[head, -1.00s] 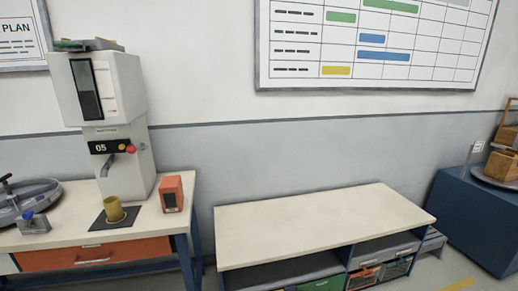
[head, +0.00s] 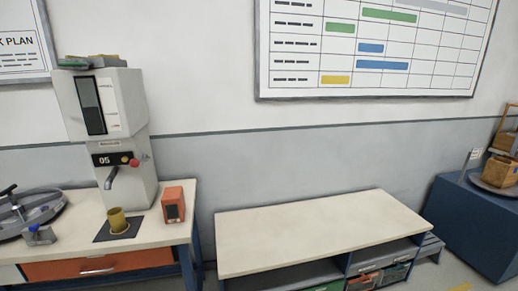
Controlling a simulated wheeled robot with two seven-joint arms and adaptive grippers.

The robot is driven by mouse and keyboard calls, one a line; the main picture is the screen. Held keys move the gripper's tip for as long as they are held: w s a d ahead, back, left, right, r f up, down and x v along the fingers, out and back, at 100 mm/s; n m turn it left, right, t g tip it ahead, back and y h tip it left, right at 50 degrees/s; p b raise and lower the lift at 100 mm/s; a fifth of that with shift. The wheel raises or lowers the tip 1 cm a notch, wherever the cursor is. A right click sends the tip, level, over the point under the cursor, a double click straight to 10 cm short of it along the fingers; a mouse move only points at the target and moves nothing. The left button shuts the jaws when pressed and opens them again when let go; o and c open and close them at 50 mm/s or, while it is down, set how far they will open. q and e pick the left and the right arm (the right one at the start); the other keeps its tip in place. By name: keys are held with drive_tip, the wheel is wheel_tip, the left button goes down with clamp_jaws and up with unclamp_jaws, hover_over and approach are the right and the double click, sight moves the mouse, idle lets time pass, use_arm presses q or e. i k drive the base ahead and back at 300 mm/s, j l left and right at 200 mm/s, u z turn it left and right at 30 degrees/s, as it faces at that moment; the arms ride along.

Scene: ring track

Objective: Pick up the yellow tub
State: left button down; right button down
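A yellow tub (head: 118,220) stands upright on a dark mat (head: 131,228) on the left workbench (head: 157,236), in front of the grey machine marked 05. The tub looks open at the top, and its inside cannot be made out. Neither of my grippers shows in the head view.
The machine (head: 108,115) stands behind the tub, with its spout lever just above. An orange-red box (head: 173,205) is right of the mat. A grey round fixture (head: 28,214) and a small grey block (head: 39,235) are at left. A low bench (head: 315,232) has a clear top.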

sight(115, 216)
drive_tip(key=u, duration=1.25)
